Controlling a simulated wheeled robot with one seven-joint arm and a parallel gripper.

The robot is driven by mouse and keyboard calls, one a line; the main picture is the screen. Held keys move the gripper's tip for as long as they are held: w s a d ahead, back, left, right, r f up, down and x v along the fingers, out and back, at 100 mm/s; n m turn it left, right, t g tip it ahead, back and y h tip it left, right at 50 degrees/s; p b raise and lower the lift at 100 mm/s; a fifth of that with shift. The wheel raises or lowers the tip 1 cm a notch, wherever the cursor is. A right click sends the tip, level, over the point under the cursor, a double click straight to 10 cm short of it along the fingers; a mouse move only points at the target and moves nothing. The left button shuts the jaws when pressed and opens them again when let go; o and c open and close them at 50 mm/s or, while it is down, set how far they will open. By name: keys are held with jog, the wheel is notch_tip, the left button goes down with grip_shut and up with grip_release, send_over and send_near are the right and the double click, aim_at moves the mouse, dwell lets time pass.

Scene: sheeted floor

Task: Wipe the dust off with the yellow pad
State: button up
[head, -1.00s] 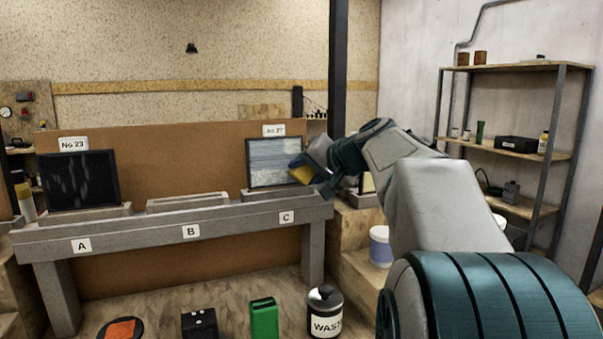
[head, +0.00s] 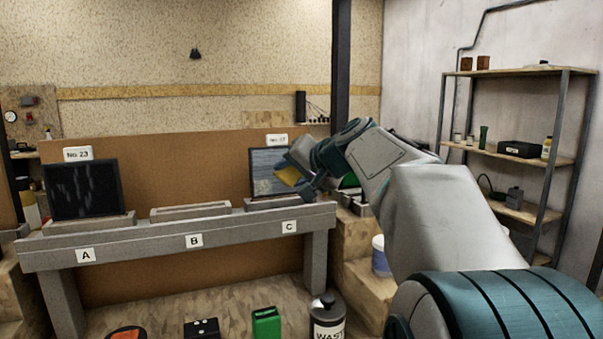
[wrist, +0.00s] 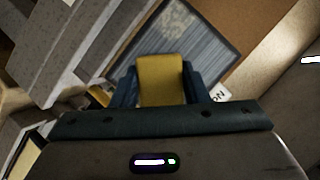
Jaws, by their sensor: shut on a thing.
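My gripper (head: 297,172) is shut on the yellow pad (head: 287,177) in front of the panel at C. The wrist view shows the pad (wrist: 162,82) between the two dark blue fingers. The panel at C (head: 265,162) stands upright in its holder and has blue-grey streaks across its face. It also shows beyond the pad in the wrist view (wrist: 183,38). I cannot tell whether the pad touches it. The panel at A (head: 82,188) is dark with pale smears. My gripper and arm hide the right part of the panel at C.
The grey bench (head: 180,235) carries the panels, with an empty holder (head: 190,213) at B. A waste jar (head: 327,318), a green box (head: 266,322) and a black box (head: 202,328) stand on the floor. A shelf rack (head: 520,152) stands at the right.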

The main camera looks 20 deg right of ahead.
aim_at(257, 170)
jog(key=shift+a+p, duration=0.4)
jog(key=shift+a, duration=3.55)
jog(key=shift+w+a+r+p, duration=0.1)
jog(key=shift+w+r+p, duration=0.05)
jog(key=shift+r+p, duration=0.8)
jog(key=shift+d+f+b, duration=0.1)
jog(key=shift+d+b, duration=0.65)
jog(key=shift+d, duration=0.4)
jog(key=d+b, duration=0.1)
jog(key=d, duration=0.8)
jog(key=shift+d, duration=0.4)
jog(key=s+r+b, duration=0.1)
jog(key=s+b, duration=0.1)
jog(key=s, duration=0.4)
